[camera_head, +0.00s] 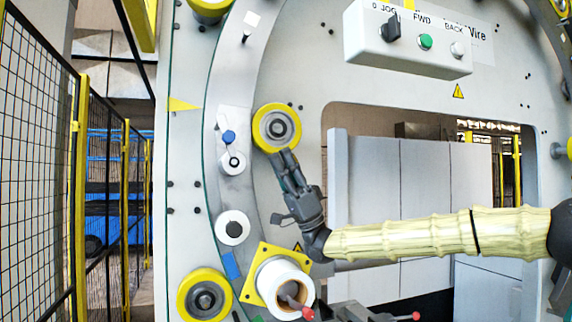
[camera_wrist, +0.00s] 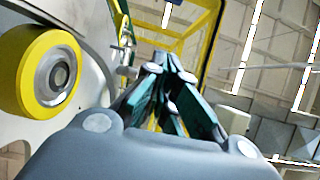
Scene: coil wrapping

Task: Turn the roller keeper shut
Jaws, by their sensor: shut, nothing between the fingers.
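My gripper (camera_head: 284,158) is shut and empty, its fingers pointing up at the lower edge of a yellow roller with a grey hub (camera_head: 277,127). Whether they touch it I cannot tell. In the wrist view the closed fingertips (camera_wrist: 168,68) are to the right of a yellow roller (camera_wrist: 40,70). A white spool (camera_head: 283,283) on a yellow square plate (camera_head: 252,291) is below my gripper. A grey lever with a red knob (camera_head: 307,313) shows at the spool's front. I cannot tell for sure which part is the roller keeper.
A control box (camera_head: 408,40) with a black knob and a green button is at the upper right. A curved grey ring (camera_head: 233,100) carries white discs and a blue knob (camera_head: 229,137). Another yellow roller (camera_head: 205,297) is at lower left. A mesh fence (camera_head: 38,150) stands at far left.

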